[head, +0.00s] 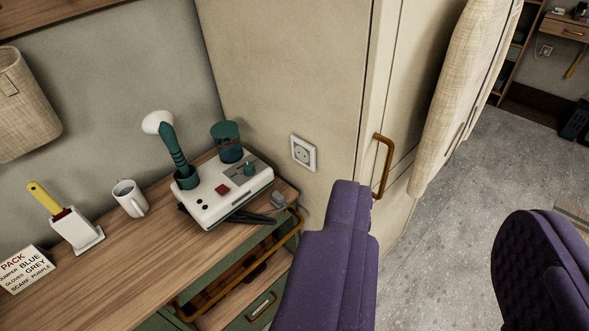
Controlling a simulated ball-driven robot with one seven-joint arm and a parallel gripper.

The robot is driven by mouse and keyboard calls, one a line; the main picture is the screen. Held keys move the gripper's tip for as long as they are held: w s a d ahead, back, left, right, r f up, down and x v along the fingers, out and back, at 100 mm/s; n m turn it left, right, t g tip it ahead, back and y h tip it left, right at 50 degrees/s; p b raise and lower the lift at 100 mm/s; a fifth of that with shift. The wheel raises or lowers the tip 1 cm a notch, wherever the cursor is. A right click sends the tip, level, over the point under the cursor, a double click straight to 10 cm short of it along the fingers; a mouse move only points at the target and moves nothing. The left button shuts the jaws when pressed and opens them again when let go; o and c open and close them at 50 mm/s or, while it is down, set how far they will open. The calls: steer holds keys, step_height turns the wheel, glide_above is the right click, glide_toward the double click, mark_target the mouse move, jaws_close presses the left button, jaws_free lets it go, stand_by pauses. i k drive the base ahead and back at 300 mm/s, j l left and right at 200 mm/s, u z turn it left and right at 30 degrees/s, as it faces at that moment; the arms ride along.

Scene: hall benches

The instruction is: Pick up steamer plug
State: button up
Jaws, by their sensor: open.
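The steamer (222,196) is a white base unit with a teal cup and a teal handle with a white head. It stands on the wooden bench top. A small grey piece that looks like the steamer plug (279,201) lies near the bench's right end, beside the dark cord (248,217). My gripper (437,208) has two purple fingers, wide apart with nothing between them. Its left finger shows in front of the bench's right end, right of and nearer than the plug. The plug's contact with the bench is too small to make out clearly.
A wall socket (303,153) is on the beige panel behind the bench. A brass rail (240,270) runs along the bench front. A white mug (130,198), a yellow-handled brush (45,199) in a holder and a lettered card (26,268) stand left. Grey floor (440,240) is open at right.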

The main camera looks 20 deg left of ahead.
mark_target(278, 200)
steer(key=i+u, duration=0.25)
steer(key=i, duration=0.35)
steer(key=i+u, duration=0.3)
steer(key=i, duration=0.3)
steer(key=i+l+u, duration=0.25)
steer(key=i, duration=0.35)
